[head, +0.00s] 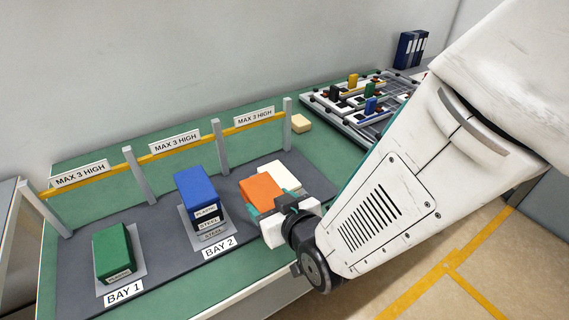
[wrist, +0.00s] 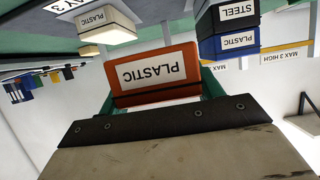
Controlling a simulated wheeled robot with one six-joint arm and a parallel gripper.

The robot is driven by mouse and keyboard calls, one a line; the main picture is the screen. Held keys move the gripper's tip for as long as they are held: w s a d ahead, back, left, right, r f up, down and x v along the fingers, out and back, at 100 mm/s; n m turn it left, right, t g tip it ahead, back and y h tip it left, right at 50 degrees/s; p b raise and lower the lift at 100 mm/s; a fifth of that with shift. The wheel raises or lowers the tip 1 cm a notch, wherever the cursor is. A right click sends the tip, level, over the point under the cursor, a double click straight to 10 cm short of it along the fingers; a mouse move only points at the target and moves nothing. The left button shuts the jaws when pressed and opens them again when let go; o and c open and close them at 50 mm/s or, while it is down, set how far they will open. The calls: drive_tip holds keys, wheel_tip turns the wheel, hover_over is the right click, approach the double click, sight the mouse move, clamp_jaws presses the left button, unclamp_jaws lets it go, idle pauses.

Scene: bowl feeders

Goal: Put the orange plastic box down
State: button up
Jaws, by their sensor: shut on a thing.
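The orange plastic box (head: 262,193) is in my gripper (head: 270,205), over the right part of the dark mat in the head view. In the wrist view the orange box (wrist: 157,75), labelled PLASTIC, sits between the teal fingers, which are shut on it. A cream box (head: 284,175) stands just behind it in the head view. The cream box, also labelled PLASTIC, shows apart from it in the wrist view (wrist: 105,25). I cannot tell how high the orange box is above the mat. My wrist hides the front of that bay.
Bay 1 holds a green box (head: 112,250). A yellow rail (head: 175,149) with MAX 3 HIGH signs and grey posts runs behind. A small yellowish block (head: 301,123) lies beyond the right post.

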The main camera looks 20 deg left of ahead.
hover_over(283, 181)
drive_tip(key=shift+s+f, duration=0.1)
drive_tip(key=shift+f, duration=0.6)
drive_tip(key=shift+w+a+f, duration=0.1)
drive_tip(key=shift+w+f, duration=0.1)
drive_tip(key=shift+f, duration=1.55)
drive_tip(key=shift+f, duration=0.1)
drive_tip(key=o, duration=1.2)
drive_tip(key=shift+c, duration=0.2)
drive_tip(key=v, duration=1.2)
drive_tip(key=shift+w, duration=0.1)
